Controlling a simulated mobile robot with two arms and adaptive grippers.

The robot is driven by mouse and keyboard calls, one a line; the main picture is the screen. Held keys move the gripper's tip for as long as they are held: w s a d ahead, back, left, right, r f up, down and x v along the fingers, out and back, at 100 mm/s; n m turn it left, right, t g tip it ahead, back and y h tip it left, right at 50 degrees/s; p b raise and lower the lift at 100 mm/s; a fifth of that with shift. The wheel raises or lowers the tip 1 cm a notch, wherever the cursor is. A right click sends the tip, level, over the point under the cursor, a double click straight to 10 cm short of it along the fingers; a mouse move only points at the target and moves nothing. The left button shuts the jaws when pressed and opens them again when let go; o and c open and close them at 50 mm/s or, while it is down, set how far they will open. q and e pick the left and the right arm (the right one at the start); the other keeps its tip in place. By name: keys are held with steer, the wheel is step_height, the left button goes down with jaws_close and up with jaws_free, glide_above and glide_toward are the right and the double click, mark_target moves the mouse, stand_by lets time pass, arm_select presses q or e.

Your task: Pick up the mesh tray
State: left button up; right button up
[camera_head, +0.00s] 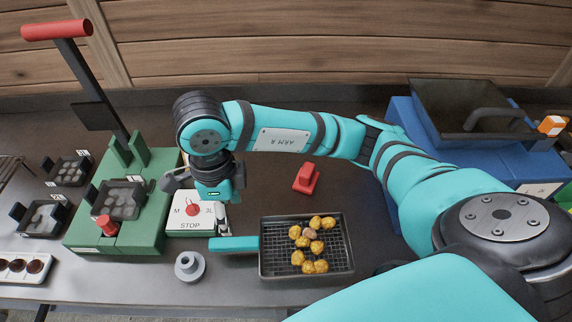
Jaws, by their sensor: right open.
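The mesh tray (345,262) is a dark wire tray on the counter, low in the middle of the view. Several yellow-brown chestnuts (308,245) lie in it. A flat teal handle (235,243) sticks out from its left side. My right gripper (210,208) is open, just up and left of the handle and over the edge of a white box. It holds nothing, and whether a finger touches the handle is unclear. My left gripper is not in view.
The white box (186,222) marked STOP and a grey knob-like piece (189,266) are left of the tray. A green press (150,230) with a red-handled lever stands further left. A red block (306,178) lies behind the tray. A blue unit (405,115) is at right.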

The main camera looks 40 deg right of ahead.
steer(key=f, duration=0.1)
steer(key=p, duration=0.2)
glide_above(238, 241)
steer(key=f, duration=0.7)
steer(key=shift+s+a, duration=0.2)
steer(key=shift+s, duration=0.15)
steer(key=f, duration=0.2)
steer(key=shift+w+f, duration=0.25)
steer(key=shift+f, duration=0.15)
steer(key=shift+f+p, duration=0.5)
steer(key=shift+f, duration=0.35)
steer(key=f, duration=0.1)
steer(key=f+p, duration=0.1)
steer(key=f, duration=0.1)
steer(key=shift+d+f, duration=0.25)
steer(key=shift+f, duration=0.45)
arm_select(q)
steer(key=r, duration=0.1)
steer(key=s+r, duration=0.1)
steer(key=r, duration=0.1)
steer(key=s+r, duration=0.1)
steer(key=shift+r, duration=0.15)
arm_select(e)
steer(key=shift+f, duration=0.15)
steer(key=c, duration=1.1)
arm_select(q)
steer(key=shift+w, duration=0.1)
arm_select(e)
steer(key=shift+w, duration=0.1)
jaws_close()
